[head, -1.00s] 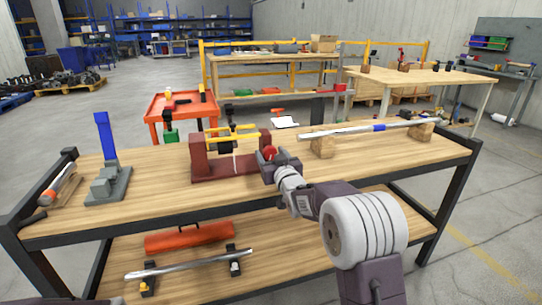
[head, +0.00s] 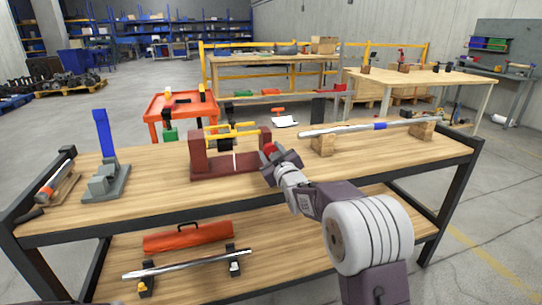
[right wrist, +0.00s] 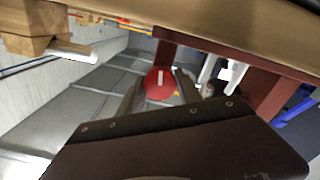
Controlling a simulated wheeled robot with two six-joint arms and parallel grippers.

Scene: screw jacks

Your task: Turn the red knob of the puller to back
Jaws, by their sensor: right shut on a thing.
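The puller (head: 198,158) stands on the wooden workbench, a dark red frame with two upright ends and yellow bars between them. Its red knob (head: 269,148) is at the right end. My right gripper (head: 275,156) is shut on the knob, its jaws tilted and partly hiding it. In the right wrist view the knob (right wrist: 160,86) shows as a red disc with a pale upright line, between the jaws (right wrist: 159,92). The dark red frame (right wrist: 178,48) is behind it. My left gripper is not in view.
On the bench (head: 350,165), a blue upright on a grey stepped block (head: 107,185) stands left. A metal rod (head: 350,128) rests on wooden blocks at right. An orange case (head: 188,236) and another rod (head: 185,262) lie on the lower shelf. The bench front is mostly clear.

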